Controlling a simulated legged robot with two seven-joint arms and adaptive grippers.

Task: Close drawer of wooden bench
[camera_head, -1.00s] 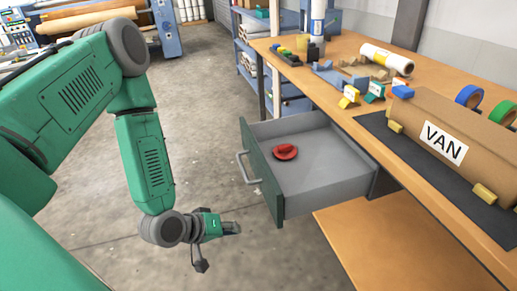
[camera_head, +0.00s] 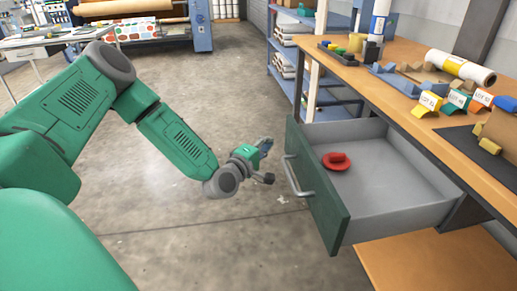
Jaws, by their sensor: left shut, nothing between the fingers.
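The drawer (camera_head: 392,192) of the wooden bench (camera_head: 411,101) is pulled far out to the left, below the bench top. Its front is a dark green panel (camera_head: 333,212) with a grey bar handle (camera_head: 293,178). A red object (camera_head: 337,162) with a round base lies on the drawer floor, near the front panel. My left gripper (camera_head: 266,161) is shut and empty. In the picture it is just left of the handle, with a narrow gap between them. My right gripper is not in view.
On the bench top are a black tray with small coloured pieces (camera_head: 337,52), yellow, teal and orange labelled blocks (camera_head: 453,99) and a white roll (camera_head: 460,68). A blue shelf rack (camera_head: 285,61) stands behind. The concrete floor left of the drawer is clear.

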